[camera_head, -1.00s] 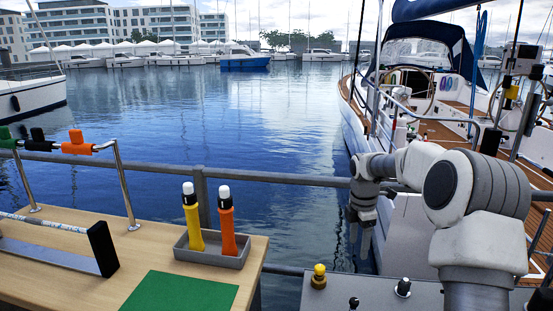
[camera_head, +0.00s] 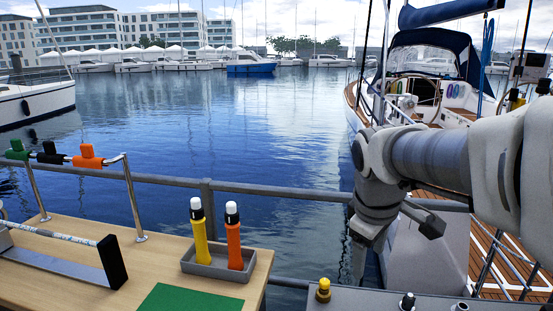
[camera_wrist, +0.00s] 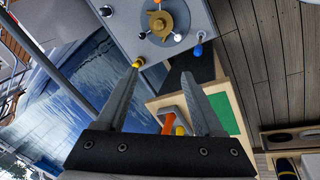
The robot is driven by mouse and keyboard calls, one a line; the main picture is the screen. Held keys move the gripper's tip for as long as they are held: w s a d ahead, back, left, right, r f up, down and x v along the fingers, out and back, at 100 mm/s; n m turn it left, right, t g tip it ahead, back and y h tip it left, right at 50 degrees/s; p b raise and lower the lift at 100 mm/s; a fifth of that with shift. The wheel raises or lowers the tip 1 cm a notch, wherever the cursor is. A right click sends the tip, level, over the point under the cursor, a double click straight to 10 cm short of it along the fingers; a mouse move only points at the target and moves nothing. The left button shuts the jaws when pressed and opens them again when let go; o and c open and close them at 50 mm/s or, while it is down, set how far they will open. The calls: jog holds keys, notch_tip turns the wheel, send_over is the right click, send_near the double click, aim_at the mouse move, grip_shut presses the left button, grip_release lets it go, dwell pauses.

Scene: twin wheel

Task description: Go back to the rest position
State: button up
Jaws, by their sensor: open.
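My gripper (camera_head: 366,262) hangs at the end of my arm, right of the middle in the head view, in front of the water and the moored sailboat. In the wrist view its two dark fingers (camera_wrist: 162,77) stand wide apart with nothing between them that they touch. Beyond them are a grey panel (camera_wrist: 121,22) and the wooden table. The fingertips are partly hard to make out in the head view.
A wooden table (camera_head: 75,227) at left bears a grey tray (camera_head: 212,270) with a yellow torch (camera_head: 199,235) and an orange torch (camera_head: 233,240). A rail (camera_head: 280,190) runs behind. A yellow knob (camera_head: 323,290) stands on the grey panel. Open space lies above the table.

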jog(key=s+a+m+t+y+p, duration=0.1)
jog(key=s+a+m+t+p, duration=0.1)
jog(key=s+m, duration=0.6)
jog(key=s, duration=0.6)
jog(key=shift+s+a+r+y, duration=0.15)
jog(key=shift+s+r+y, duration=0.1)
jog(key=shift+r+y, duration=0.05)
